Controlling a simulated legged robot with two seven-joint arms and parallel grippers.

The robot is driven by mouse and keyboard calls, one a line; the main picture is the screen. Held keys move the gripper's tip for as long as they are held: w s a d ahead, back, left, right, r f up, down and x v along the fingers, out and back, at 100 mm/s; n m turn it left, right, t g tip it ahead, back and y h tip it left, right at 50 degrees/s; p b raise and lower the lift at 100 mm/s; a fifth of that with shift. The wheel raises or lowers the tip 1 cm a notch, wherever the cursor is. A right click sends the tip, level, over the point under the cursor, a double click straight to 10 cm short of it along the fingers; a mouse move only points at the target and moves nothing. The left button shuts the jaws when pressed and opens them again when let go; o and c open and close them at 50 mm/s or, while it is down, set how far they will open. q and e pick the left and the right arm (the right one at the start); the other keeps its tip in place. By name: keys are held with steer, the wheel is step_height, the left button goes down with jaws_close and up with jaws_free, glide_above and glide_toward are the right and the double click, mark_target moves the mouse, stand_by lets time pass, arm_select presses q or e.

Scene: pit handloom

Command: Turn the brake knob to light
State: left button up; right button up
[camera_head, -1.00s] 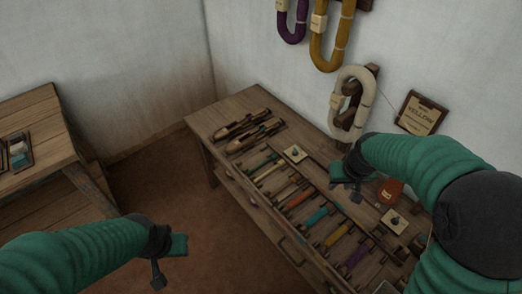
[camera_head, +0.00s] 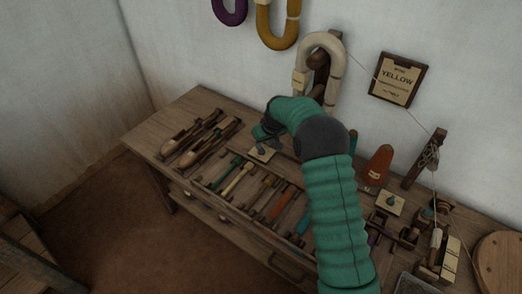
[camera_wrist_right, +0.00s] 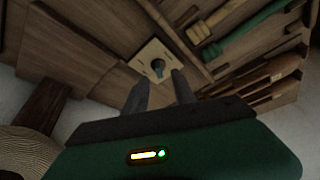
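A small dark knob (camera_wrist_right: 158,66) sits on a square pale plate (camera_wrist_right: 145,57) on the wooden bench. In the head view this plate (camera_head: 262,153) lies behind the row of bobbins. My right gripper (camera_head: 264,134) is just over that plate. In the right wrist view its two fingers (camera_wrist_right: 160,85) stand apart, pointing at the knob, with nothing between them. I cannot tell whether they touch it. A second knob (camera_head: 391,201) sits on another pale plate farther right. Markings on both plates are too small to read. My left gripper is out of view.
Two wooden shuttles (camera_head: 190,139) and a row of coloured bobbins (camera_head: 238,180) lie on the bench. A white yarn hank (camera_head: 321,44) and a YELLOW sign (camera_head: 398,79) hang on the wall.

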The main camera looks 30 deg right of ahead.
mark_target(263, 149)
steer(key=x, duration=0.4)
steer(key=shift+d+f+b, duration=0.25)
steer(key=shift+f+b, duration=0.05)
steer(key=shift+b, duration=0.05)
steer(key=shift+w+f, duration=0.15)
steer(key=shift+f, duration=0.05)
steer(key=shift+a, duration=0.1)
steer(key=shift+r, duration=0.1)
jaws_close()
